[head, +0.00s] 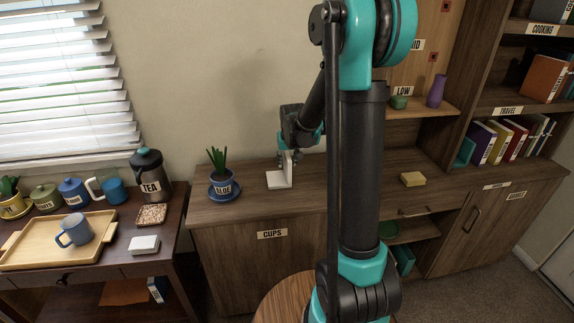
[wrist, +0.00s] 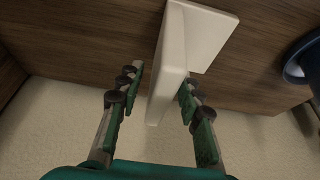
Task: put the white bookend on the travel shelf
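The white bookend (head: 279,180) stands on the wooden counter in the head view, an L shape with a flat base and an upright plate. In the wrist view the bookend (wrist: 207,35) has its upright plate between the fingers of my gripper (wrist: 160,86). My gripper (head: 293,152) is open around the plate. A gap shows at the left finger; the right finger is close to the plate, and I cannot tell if it touches. The shelf labelled TRAVEL (head: 508,110) is at the upper right, with an orange-brown book (head: 544,78) on it and bare room left of that book.
A potted aloe (head: 222,184) stands on the counter left of the bookend; its blue pot edge (wrist: 302,62) shows in the wrist view. A yellow block (head: 412,179) lies to the right. A purple vase (head: 436,91) stands on the LOW shelf. Several books (head: 498,142) stand below the TRAVEL board.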

